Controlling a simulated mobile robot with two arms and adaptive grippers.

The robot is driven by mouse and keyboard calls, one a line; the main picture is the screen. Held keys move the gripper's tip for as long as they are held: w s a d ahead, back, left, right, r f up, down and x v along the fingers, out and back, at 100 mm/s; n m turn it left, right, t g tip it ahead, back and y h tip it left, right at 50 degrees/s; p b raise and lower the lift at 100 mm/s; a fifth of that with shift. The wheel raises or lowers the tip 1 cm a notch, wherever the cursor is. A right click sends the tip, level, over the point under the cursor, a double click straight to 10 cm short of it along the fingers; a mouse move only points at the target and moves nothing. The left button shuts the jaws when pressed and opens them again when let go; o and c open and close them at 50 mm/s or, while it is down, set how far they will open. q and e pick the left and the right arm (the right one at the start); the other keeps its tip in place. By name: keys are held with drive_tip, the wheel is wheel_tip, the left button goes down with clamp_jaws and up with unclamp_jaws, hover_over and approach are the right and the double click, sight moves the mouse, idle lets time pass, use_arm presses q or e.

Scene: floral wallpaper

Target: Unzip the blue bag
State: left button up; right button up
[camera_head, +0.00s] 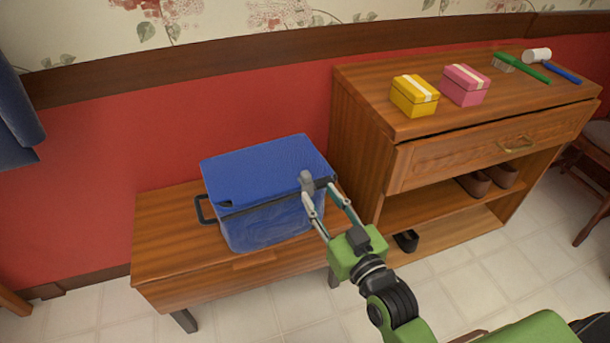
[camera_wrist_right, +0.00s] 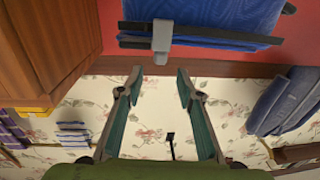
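The blue bag (camera_head: 265,165) sits closed-looking on a low wooden bench, with a dark zip line below its lid and a black handle (camera_head: 203,210) on its left side. A grey zip pull (camera_head: 306,181) is at the bag's front right corner. My right gripper (camera_head: 320,190) is at that corner with its fingers apart. In the right wrist view the bag (camera_wrist_right: 215,15) is at the top, and the grey zip pull (camera_wrist_right: 162,40) hangs just beyond the open, empty fingertips (camera_wrist_right: 158,75), lined up between them. My left gripper is not in view.
The low bench (camera_head: 165,235) has bare top left of the bag. A red wall is behind.

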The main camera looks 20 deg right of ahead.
sight(309, 179)
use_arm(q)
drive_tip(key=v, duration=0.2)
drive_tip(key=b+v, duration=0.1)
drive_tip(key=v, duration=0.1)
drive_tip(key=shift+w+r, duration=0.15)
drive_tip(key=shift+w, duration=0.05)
use_arm(e)
drive_tip(key=w, duration=0.5)
drive_tip(key=w+a, duration=0.1)
drive_tip(key=w, duration=0.2)
drive_tip(key=shift+w, duration=0.25)
clamp_jaws()
